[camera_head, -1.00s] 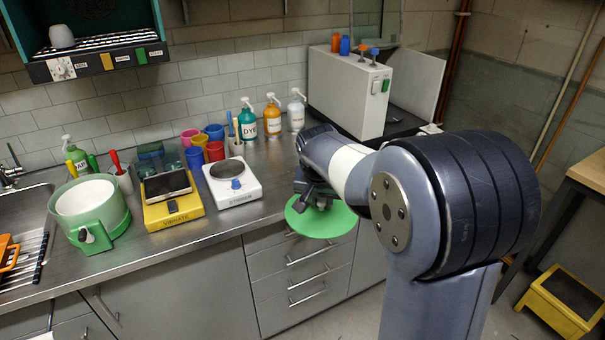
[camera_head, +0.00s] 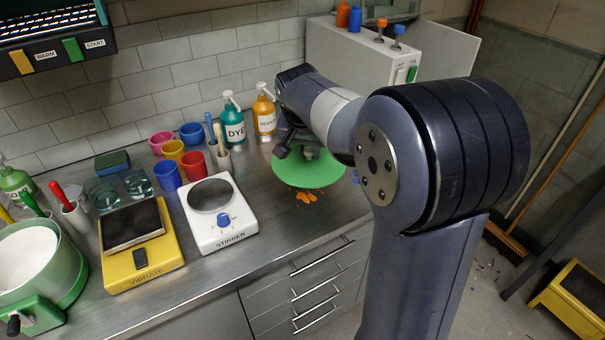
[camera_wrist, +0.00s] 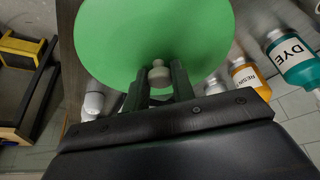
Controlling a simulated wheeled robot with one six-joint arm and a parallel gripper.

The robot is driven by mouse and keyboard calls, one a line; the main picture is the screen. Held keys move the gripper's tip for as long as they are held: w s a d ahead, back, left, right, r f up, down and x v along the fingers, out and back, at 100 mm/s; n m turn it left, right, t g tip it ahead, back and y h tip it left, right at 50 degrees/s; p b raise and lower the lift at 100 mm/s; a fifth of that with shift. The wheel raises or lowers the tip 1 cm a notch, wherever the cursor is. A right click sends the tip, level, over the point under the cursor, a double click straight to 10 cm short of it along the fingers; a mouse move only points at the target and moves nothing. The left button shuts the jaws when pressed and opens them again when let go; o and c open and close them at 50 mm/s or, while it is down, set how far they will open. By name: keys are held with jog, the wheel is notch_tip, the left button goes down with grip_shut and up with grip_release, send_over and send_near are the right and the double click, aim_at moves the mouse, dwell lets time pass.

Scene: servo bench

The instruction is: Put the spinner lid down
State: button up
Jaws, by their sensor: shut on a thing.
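The spinner lid (camera_head: 318,172) is a flat green disc with a pale knob. My gripper (camera_wrist: 158,82) is shut on the lid's pale knob (camera_wrist: 159,72), with a dark finger on each side, in the wrist view. In the head view my arm partly hides the gripper. The green spinner (camera_head: 62,262) with its white bowl stands open at the far left of the counter.
Orange bits (camera_head: 306,197) lie on the counter by the lid's front edge. A white stirrer (camera_head: 228,232) and a yellow vibrate plate (camera_head: 158,265) stand to the left. Dye (camera_head: 233,128) and resin (camera_head: 265,115) bottles stand behind. Bare counter (camera_head: 270,222) lies between stirrer and lid.

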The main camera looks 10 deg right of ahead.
aim_at(305, 167)
notch_tip(305, 167, down, 10)
jog(key=shift+w+r, duration=0.1)
dwell(0.4)
jog(key=shift+f, duration=0.2)
jog(key=o, duration=1)
jog(key=shift+r, duration=0.1)
jog(key=v, duration=1.2)
